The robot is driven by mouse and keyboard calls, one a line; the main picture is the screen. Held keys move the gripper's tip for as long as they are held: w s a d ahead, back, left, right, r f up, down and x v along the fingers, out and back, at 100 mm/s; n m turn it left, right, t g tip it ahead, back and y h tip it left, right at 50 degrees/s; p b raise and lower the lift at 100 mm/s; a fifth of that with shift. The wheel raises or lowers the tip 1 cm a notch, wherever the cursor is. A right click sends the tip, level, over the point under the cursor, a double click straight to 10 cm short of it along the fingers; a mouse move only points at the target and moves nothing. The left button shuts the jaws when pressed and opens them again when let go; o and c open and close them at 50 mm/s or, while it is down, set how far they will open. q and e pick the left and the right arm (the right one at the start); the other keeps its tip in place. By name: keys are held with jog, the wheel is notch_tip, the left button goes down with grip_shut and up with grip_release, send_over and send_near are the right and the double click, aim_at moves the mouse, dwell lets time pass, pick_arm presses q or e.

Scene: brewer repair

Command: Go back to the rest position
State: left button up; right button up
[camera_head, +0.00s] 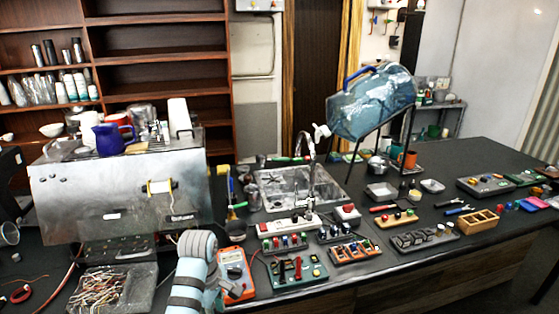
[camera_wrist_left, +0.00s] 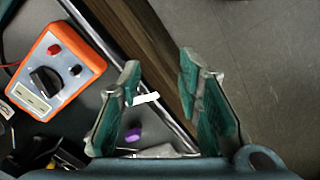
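My left arm comes up from the bottom edge in the head view, and its gripper (camera_head: 214,290) is beside the orange multimeter, mostly hidden behind my own arm. In the left wrist view the two green fingers of my left gripper (camera_wrist_left: 160,75) are wide apart, with nothing held between them. They are over the counter's front edge, with the grey floor beyond. The orange multimeter (camera_head: 236,274) lies on the dark counter to the right of the gripper. It also shows in the left wrist view (camera_wrist_left: 57,66), left of the fingers. My right gripper is in neither view.
A steel brewer (camera_head: 120,195) stands at the left, with a tray of wires (camera_head: 112,290) in front. A sink (camera_head: 300,188), a water jug on a stand (camera_head: 372,103) and several small component boards crowd the counter. A small purple thing (camera_wrist_left: 134,134) shows beyond the left finger.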

pick_arm(q)
jog(key=s+a+f+m+t, duration=0.1)
jog(key=s+a+f+m, duration=0.3)
jog(key=s, duration=0.3)
jog(key=s+a+f+m+t, duration=0.1)
jog(key=s+a+f+m, duration=0.2)
jog(key=s+f, duration=0.35)
jog(key=s+a+r+m+t+y, duration=0.1)
jog(key=s+a+r+m, duration=0.15)
jog(key=s+m, duration=0.9)
jog(key=s+a+f+n+g+b, duration=0.1)
jog(key=s+f+n+b, duration=0.25)
jog(key=f, duration=1.65)
jog(key=s+a+f+g+b, duration=0.1)
jog(key=s+f+b, duration=0.1)
jog(key=s+f, duration=1.3)
notch_tip(320, 180, down, 2)
jog(key=shift+s+f+n, duration=0.15)
jog(key=shift+n, duration=0.15)
